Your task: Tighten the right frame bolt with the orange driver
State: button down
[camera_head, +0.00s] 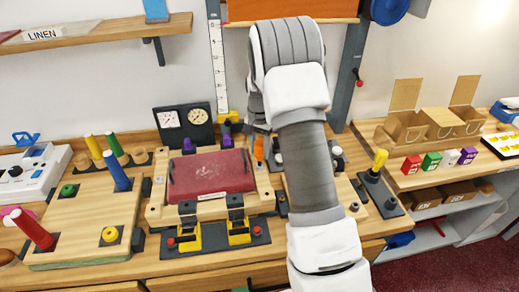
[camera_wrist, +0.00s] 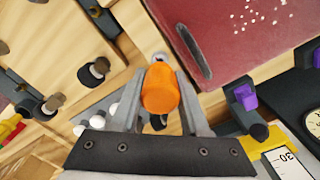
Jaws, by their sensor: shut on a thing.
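My gripper (camera_wrist: 161,80) is shut on the orange driver (camera_wrist: 160,92), with one finger on each side of its rounded handle. In the head view the orange driver (camera_head: 258,149) shows as a small strip beside my arm, at the right end of the wooden frame (camera_head: 208,210) around the red panel (camera_head: 212,175). A small grey round piece (camera_wrist: 158,57), perhaps the right frame bolt, shows just past the handle in the wrist view. The driver's shaft and tip are hidden, so I cannot tell whether it touches the bolt. My arm hides most of the gripper in the head view.
Two black and yellow clamps (camera_head: 238,226) stand at the frame's front edge. A purple-topped clamp (camera_wrist: 246,100) stands close to my gripper. Dial gauges (camera_head: 184,117) stand behind. A yellow-handled tool (camera_head: 379,160) stands right of my arm. A pegged board (camera_head: 85,220) lies left.

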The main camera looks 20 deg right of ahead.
jog(key=m, duration=0.3)
jog(key=shift+m, duration=0.3)
jog(key=m+p, duration=0.1)
jog(key=m, duration=0.3)
jog(key=shift+r, duration=0.1)
jog(key=m+p, duration=0.2)
jog(key=m, duration=0.3)
jog(key=shift+m, duration=1.1)
jog(key=c, duration=0.6)
grip_release()
jog(key=shift+c, duration=0.2)
